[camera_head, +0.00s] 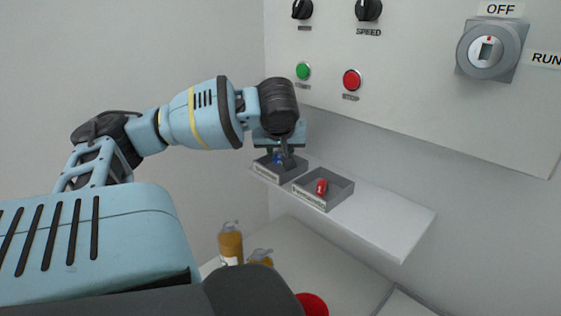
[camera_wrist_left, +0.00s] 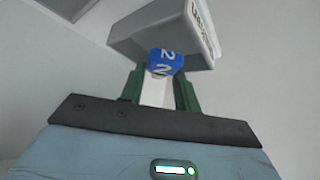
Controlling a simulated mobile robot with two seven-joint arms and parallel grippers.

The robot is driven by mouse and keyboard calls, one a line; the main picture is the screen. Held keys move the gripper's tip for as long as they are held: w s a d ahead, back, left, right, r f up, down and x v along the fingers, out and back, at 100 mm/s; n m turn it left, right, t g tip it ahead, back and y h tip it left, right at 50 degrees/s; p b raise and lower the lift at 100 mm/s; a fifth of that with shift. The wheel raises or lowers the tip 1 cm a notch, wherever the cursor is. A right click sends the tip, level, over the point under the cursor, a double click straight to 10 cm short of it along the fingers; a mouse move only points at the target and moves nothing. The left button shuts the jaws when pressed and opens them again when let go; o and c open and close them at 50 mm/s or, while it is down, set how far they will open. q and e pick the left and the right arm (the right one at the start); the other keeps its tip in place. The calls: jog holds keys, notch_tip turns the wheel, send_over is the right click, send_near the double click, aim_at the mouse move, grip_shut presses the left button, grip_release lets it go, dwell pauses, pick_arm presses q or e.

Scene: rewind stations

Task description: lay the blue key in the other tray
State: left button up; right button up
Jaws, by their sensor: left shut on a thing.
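The blue key (camera_wrist_left: 165,62) is between the green fingers of my left gripper (camera_wrist_left: 160,85) in the left wrist view, with white digits on its face. In the head view the blue key (camera_head: 277,158) shows at the left tray (camera_head: 297,174), just under my left gripper (camera_head: 279,155). My left gripper is shut on it; whether the key touches the tray floor I cannot tell. The right tray (camera_head: 340,198) stands beside the left tray and holds a red key (camera_head: 321,187). My right gripper is not in view.
Both trays sit on a white shelf (camera_head: 395,222) below a panel with knobs, a green button (camera_head: 303,71), a red button (camera_head: 352,80) and a key switch (camera_head: 489,50). The shelf's right part is clear. Amber bottles (camera_head: 230,243) stand lower down.

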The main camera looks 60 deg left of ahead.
aim_at(280, 162)
pick_arm(q)
notch_tip(280, 162, down, 3)
jog(key=shift+f, duration=0.1)
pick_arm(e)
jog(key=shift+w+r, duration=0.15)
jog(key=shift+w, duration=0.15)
pick_arm(q)
jog(key=shift+f, duration=0.15)
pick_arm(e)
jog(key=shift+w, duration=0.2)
pick_arm(q)
jog(key=o, duration=0.7)
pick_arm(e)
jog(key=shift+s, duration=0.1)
